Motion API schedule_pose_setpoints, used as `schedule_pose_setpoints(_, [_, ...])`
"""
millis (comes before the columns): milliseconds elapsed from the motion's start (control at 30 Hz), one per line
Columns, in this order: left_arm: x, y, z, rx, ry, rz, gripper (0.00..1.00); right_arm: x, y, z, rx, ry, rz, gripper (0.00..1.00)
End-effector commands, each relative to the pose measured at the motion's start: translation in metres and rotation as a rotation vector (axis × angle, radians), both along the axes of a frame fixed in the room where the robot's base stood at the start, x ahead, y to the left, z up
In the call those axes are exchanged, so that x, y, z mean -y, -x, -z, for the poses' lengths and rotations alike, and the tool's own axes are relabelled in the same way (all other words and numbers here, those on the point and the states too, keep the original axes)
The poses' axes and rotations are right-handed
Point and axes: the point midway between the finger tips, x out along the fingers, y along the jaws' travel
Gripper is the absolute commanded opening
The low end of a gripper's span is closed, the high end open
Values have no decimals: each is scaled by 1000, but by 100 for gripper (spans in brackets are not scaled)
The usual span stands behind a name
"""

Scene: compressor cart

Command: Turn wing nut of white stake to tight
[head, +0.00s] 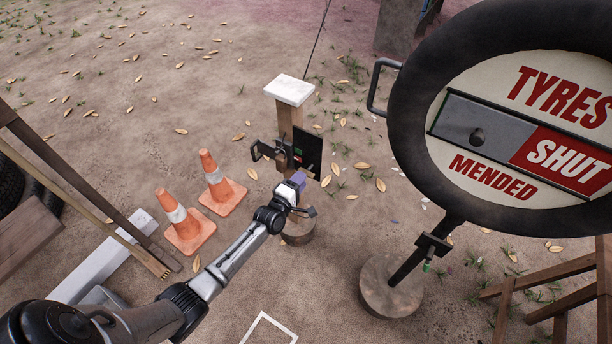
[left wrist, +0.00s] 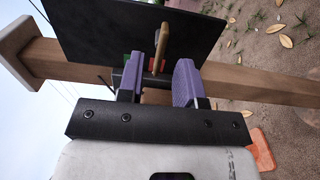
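The white stake is a wooden post with a white cap (head: 288,90), standing upright in a round base. A dark plate (head: 307,152) and a bracket with a handle are mounted on it, with small green and red marks beside the plate. In the left wrist view the dark plate (left wrist: 100,35) lies across the post. A tan, upright wing-nut-like piece (left wrist: 161,45) stands out in front of it. My left gripper (left wrist: 160,62) is open, its purple fingers on either side of this piece, with gaps showing. In the head view my left gripper (head: 298,182) partly hides the post. My right gripper is out of view.
Two orange cones (head: 188,222) stand left of the post. A large round tyre sign (head: 420,110) on a stand with its own clamp (head: 433,246) is at the right. A wooden frame (head: 70,180) is at the left, a trestle (head: 560,290) lower right. Leaf-strewn ground lies behind.

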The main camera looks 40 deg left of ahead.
Motion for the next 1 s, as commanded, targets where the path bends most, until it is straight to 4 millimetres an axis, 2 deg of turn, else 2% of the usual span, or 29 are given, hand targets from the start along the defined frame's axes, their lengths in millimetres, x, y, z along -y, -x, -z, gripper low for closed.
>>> schedule_pose_setpoints(100, [-2,-17,1,1,0,0,33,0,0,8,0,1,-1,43])
schedule_pose_setpoints(300, [-4,-34,1,-1,0,1,33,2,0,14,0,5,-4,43])
schedule_pose_setpoints(733, [-5,-40,0,-1,-1,1,33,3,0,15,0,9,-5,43])
schedule_pose_setpoints(1000, [-5,-40,0,-1,0,1,9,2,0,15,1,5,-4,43])
